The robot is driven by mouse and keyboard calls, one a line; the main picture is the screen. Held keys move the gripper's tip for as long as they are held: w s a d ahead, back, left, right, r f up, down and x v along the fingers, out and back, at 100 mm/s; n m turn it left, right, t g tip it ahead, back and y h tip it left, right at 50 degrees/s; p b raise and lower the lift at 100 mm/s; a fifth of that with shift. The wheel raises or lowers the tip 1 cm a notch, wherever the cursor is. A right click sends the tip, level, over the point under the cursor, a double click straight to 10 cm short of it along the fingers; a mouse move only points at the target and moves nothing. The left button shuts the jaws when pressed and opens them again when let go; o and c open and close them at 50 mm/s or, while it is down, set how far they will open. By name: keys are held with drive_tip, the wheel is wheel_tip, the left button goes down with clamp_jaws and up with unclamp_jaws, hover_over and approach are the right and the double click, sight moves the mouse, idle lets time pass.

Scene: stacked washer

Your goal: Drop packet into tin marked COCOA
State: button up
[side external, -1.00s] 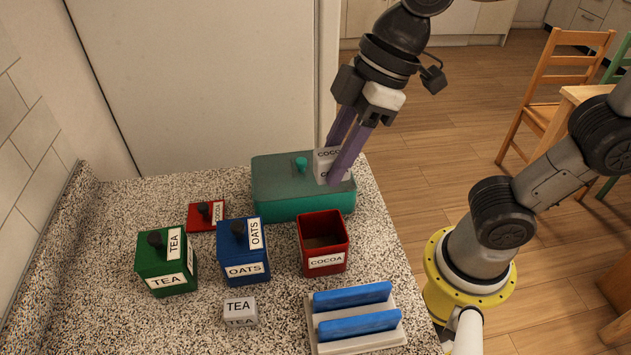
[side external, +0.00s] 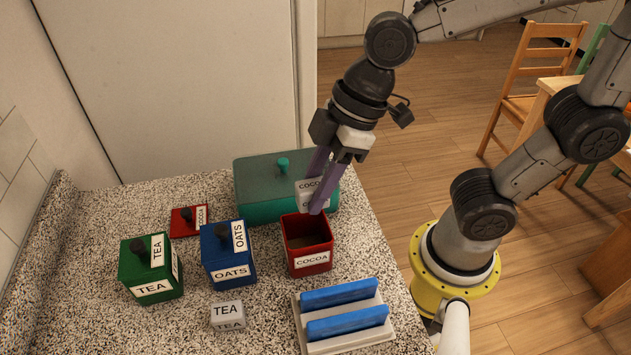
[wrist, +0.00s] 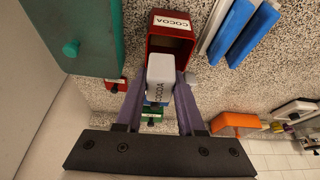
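The red tin marked COCOA (side external: 308,259) stands open on the counter, and its inside looks empty. It also shows in the wrist view (wrist: 171,24). Its red lid (side external: 185,222) lies flat on the counter to the left, behind the blue tin. My gripper (side external: 316,196) is shut on the white packet (side external: 304,187) labelled COCOA, which also shows between the fingers in the wrist view (wrist: 160,75). The packet is held above the back rim of the tin. I cannot tell whether it touches the rim.
A teal lidded box (side external: 262,212) stands just behind the tin. The closed blue OATS tin (side external: 226,262) and green TEA tin (side external: 140,273) stand to the left. A grey TEA packet (side external: 228,315) lies in front. A white rack (side external: 350,343) with blue slabs is at front right.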

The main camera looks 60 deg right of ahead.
drive_tip(key=o, duration=0.5)
drive_tip(key=shift+r, duration=0.1)
drive_tip(key=v, duration=1.3)
drive_tip(key=shift+s+d+r, duration=0.15)
drive_tip(key=shift+s+r, duration=0.05)
drive_tip(key=shift+r, duration=0.05)
drive_tip(key=d+f+m+t+h, duration=0.1)
drive_tip(key=d+f+m, duration=0.2)
drive_tip(key=s+d+f+m+t+h, duration=0.1)
drive_tip(key=d+f+m, duration=0.2)
drive_tip(key=d+f, duration=0.1)
drive_tip(key=s+d+f+m+h, duration=0.1)
drive_tip(key=d+f+m, duration=0.2)
drive_tip(key=shift+s+d+f+m+t, duration=0.1)
drive_tip(key=shift+d+f+m+t, duration=0.15)
drive_tip(key=shift+d+m+t, duration=0.15)
